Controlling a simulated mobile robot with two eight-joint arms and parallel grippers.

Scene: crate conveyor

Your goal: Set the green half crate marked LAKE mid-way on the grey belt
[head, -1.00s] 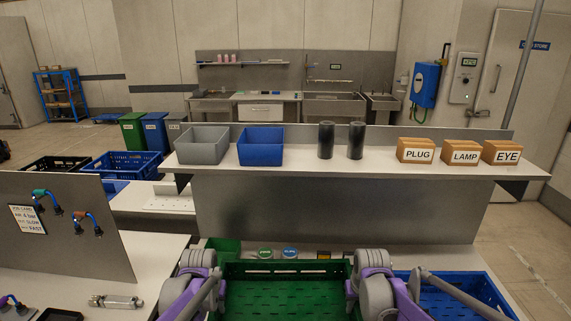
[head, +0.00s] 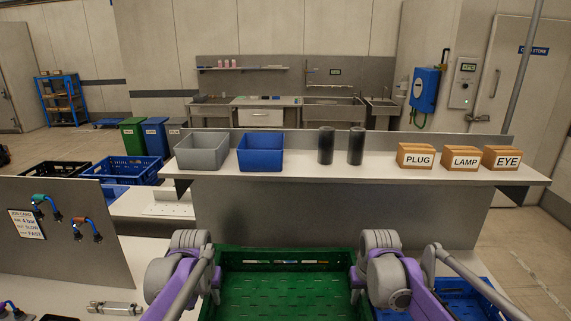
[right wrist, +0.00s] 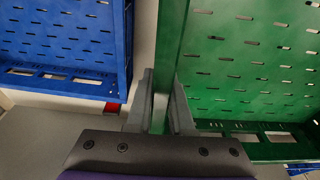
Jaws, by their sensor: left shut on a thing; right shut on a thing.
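A green crate (head: 288,253) is at the bottom middle of the head view, between my two arms. Its floor is slotted and looks empty; no LAKE mark shows on the parts in view. My left gripper (head: 214,290) is at its left wall, shut on it, with the fingertips mostly hidden. My right gripper (head: 356,288) is shut on its right wall. In the right wrist view, the fingers of my right gripper (right wrist: 160,112) clasp the green crate's wall (right wrist: 170,45) from both sides. I cannot make out the grey belt.
A blue crate (head: 486,285) lies right of the green one; in the right wrist view, the blue crate (right wrist: 65,60) is separated by a narrow gap. Ahead stands a shelf (head: 300,172) with bins, black cylinders and labelled boxes. A grey panel (head: 60,225) stands at the left.

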